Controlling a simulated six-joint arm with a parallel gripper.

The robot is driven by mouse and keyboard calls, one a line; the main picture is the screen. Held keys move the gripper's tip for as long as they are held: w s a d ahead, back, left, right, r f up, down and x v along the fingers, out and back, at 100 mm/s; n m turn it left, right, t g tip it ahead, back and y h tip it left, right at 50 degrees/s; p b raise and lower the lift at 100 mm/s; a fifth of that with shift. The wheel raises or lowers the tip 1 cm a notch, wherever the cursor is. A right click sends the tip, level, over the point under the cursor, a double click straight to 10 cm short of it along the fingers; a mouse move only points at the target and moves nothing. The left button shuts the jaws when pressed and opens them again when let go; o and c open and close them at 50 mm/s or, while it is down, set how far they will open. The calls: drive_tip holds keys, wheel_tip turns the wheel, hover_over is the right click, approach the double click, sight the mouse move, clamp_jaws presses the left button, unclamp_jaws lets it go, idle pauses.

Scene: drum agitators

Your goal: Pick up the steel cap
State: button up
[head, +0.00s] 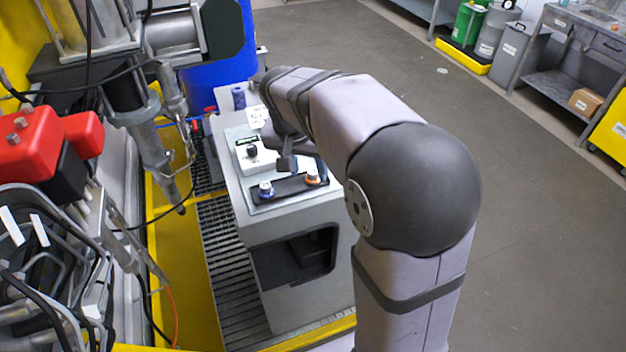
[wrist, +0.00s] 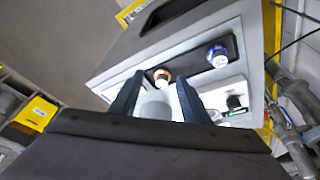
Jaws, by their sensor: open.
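My gripper (wrist: 160,84) is open in the wrist view, its two dark fingers pointing at the cabinet top. A pale grey rounded piece (wrist: 155,108) shows between the fingers; it may be the steel cap, but I cannot tell for certain, nor whether the fingers touch it. In the head view my gripper (head: 287,162) is above the cabinet top, and the arm hides what lies beneath. A small white-topped piece with an orange ring (wrist: 162,77) is just beyond the fingertips, and one with a blue ring (wrist: 217,57) is farther right. Both stand on a dark strip (head: 290,188).
The grey cabinet (head: 285,240) has a white box with a black knob (head: 252,155) on its top. A dark blue spool-like item (head: 238,97) stands at its far end. Machinery, hanging cables and red parts (head: 35,140) crowd the left. The floor (head: 530,190) at right is open.

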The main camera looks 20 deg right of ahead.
sight(313, 171)
drive_tip(key=shift+m+t+h, duration=0.3)
drive_tip(key=shift+m, duration=0.3)
drive_tip(key=shift+w+d+f+p, duration=0.45)
drive_tip(key=shift+w+f+p, duration=0.1)
drive_tip(key=shift+w+f, duration=0.25)
drive_tip(key=shift+w+d+f+p, duration=0.5)
drive_tip(key=shift+w+f, duration=0.15)
drive_tip(key=shift+f, duration=0.25)
drive_tip(key=shift+w+d+f+p, duration=0.4)
drive_tip(key=shift+w+f+p, duration=0.15)
drive_tip(key=shift+w+f, duration=0.25)
drive_tip(key=shift+s, duration=0.1)
clamp_jaws()
